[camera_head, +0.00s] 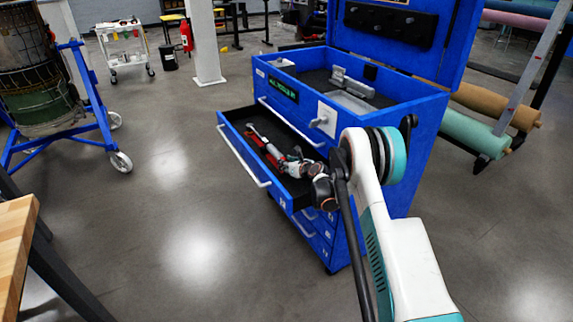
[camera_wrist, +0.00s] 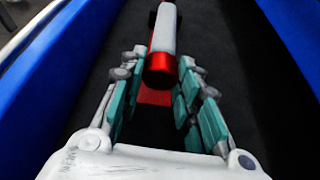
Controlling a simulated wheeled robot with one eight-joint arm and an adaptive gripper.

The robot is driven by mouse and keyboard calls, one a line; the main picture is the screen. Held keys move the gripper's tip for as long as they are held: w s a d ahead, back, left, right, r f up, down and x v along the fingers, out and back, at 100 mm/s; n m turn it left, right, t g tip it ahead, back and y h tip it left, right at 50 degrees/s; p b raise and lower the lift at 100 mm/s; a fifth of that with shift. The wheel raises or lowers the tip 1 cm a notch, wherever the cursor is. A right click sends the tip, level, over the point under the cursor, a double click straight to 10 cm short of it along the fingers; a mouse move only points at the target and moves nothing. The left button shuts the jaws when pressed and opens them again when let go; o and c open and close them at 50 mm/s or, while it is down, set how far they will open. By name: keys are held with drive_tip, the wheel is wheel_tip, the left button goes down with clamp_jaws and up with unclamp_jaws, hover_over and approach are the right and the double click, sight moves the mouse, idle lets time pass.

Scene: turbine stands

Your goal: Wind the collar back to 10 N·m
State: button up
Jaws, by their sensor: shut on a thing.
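A torque-wrench-like tool with a pale silver section (camera_wrist: 165,30), red bands and a dark round end lies in the open drawer (camera_head: 232,140). In the head view the tool (camera_head: 262,143) shows as a silver and red length on the dark drawer floor. My gripper (camera_wrist: 160,68) is down in the drawer, its teal fingers on both sides of the tool's near end and shut on it. My gripper (camera_head: 296,163) partly hides the tool in the head view. I cannot single out the collar for certain, and no scale can be read.
The drawer belongs to a blue tool cabinet (camera_head: 395,125) with its lid up and grey items in its top tray. A wooden bench (camera_head: 15,235) stands at left.

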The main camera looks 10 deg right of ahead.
drive_tip(key=shift+m+y, duration=0.6)
drive_tip(key=shift+m, duration=0.2)
drive_tip(key=o, duration=1.1)
drive_tip(key=shift+d, duration=0.1)
drive_tip(key=v, duration=1.2)
drive_tip(key=shift+w+r, duration=0.1)
drive_tip(key=shift+r, duration=0.05)
drive_tip(key=shift+r, duration=0.1)
